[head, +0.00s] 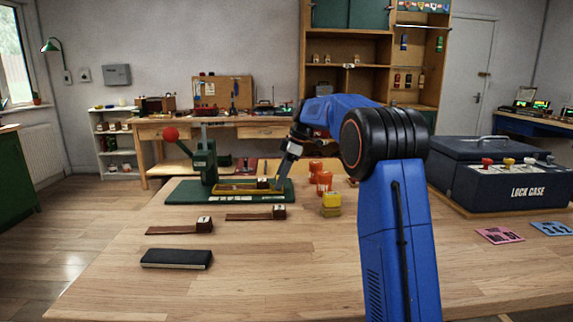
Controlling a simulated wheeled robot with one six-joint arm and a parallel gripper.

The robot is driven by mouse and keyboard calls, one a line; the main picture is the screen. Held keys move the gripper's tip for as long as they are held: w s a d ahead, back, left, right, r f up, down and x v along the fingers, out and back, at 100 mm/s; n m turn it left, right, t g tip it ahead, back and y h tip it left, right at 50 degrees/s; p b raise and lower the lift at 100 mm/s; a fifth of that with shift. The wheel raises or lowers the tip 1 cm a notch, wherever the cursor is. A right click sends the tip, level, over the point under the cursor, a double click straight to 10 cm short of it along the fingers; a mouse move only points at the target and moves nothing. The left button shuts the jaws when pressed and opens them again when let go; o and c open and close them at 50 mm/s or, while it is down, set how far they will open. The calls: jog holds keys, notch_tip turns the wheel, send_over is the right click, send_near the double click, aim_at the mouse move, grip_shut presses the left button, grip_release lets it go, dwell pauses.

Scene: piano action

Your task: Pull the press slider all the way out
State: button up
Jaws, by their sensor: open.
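The green press (204,160) stands at the back left of the table, with a red ball (170,134) on its lever. Its green base (182,196) extends to the right. The press slider (232,188), a yellow tray-like frame, lies on this base, and a small brown-and-dark block (262,183) sits at its right part. My gripper (279,181) is open and points down at the right end of the slider. I cannot tell whether the fingers touch the slider. The slider's left end is close to the press column.
Two brown hammer-like parts (180,228) (256,215) and a dark block (176,259) lie in front of the press. Red-orange pieces (324,182) and a yellow piece (331,204) stand right of the base. The lock case (500,180) and cards (500,235) are farther right.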

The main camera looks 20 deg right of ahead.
jog(key=v, duration=1.7)
